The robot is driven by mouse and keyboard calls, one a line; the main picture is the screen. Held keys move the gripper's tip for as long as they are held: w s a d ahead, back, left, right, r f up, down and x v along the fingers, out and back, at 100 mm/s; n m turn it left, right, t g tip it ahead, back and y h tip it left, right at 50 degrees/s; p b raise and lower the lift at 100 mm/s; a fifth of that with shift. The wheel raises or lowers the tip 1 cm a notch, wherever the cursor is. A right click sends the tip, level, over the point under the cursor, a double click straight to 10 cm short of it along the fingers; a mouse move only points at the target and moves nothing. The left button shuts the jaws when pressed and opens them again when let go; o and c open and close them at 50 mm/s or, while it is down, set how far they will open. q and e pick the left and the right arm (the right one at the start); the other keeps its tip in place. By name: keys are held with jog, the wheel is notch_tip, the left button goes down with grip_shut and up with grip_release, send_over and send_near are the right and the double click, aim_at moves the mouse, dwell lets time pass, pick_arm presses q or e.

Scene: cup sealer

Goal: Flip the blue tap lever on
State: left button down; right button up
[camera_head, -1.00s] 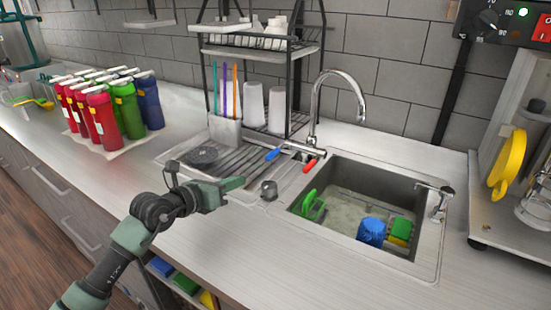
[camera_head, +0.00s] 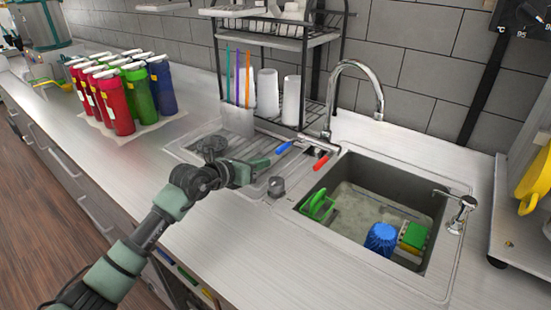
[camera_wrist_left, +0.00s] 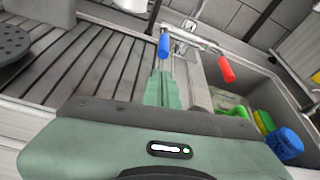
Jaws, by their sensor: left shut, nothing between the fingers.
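The blue tap lever (camera_head: 284,147) and the red lever (camera_head: 321,162) sit at the base of the chrome tap (camera_head: 345,85) behind the sink. My left gripper (camera_head: 268,163) is over the ribbed drainboard, shut and empty, just short of the blue lever. In the left wrist view the shut fingers (camera_wrist_left: 162,85) point at the blue lever (camera_wrist_left: 164,45), which appears just beyond their tips. I cannot tell if they touch. The red lever (camera_wrist_left: 226,69) is to the right there. My right gripper is not in view.
The sink (camera_head: 350,210) holds a blue cup (camera_head: 381,238), a green item (camera_head: 318,206) and sponges (camera_head: 413,236). A dish rack (camera_head: 270,40) with white cups and straws stands behind the drainboard. Red, green and blue bottles (camera_head: 120,95) stand at the left.

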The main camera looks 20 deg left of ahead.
pick_arm(q)
jog(key=x, duration=0.5)
jog(key=shift+w+d, duration=0.15)
jog(key=shift+w, duration=0.05)
jog(key=shift+w+d+f, duration=0.2)
jog(key=shift+w, duration=0.25)
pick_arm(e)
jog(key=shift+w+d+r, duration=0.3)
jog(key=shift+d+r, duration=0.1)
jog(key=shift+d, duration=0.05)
pick_arm(q)
jog(key=shift+p, duration=0.3)
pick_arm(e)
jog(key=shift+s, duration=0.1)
